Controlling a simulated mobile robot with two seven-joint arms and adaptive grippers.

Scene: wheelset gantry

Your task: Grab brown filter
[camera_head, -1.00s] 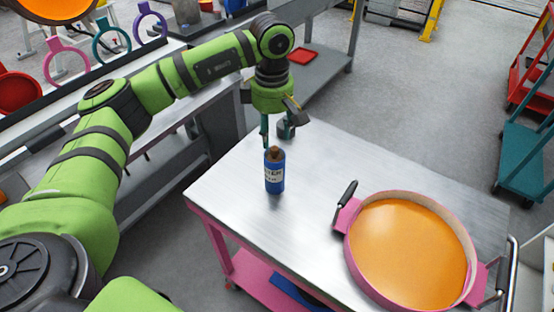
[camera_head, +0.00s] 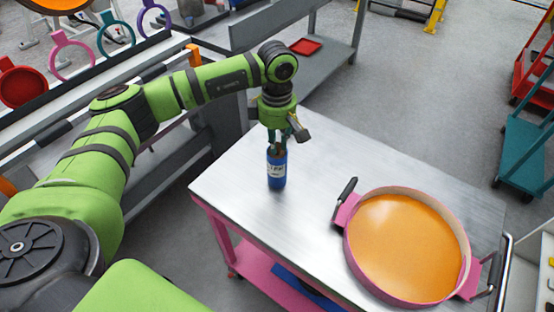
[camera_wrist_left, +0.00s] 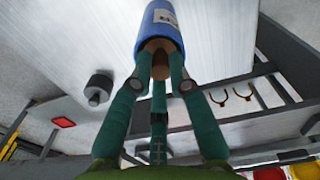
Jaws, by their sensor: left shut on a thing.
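A blue bottle (camera_head: 277,172) with a pale label stands upright on the steel-topped cart. In the left wrist view the blue bottle (camera_wrist_left: 162,22) shows a brown top (camera_wrist_left: 158,60). My left gripper (camera_head: 277,142) points down at the bottle's top from above. In the left wrist view its green fingers (camera_wrist_left: 161,82) are closed around the brown top. A large round pink-rimmed pan (camera_head: 352,248) with an orange inside lies at the cart's right. I cannot tell which thing is the brown filter. My right gripper is not in view.
The steel cart top (camera_head: 325,165) is clear between bottle and pan. A grey bench with a red tray (camera_head: 305,46) is behind. A teal cart (camera_head: 525,160) stands at the right.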

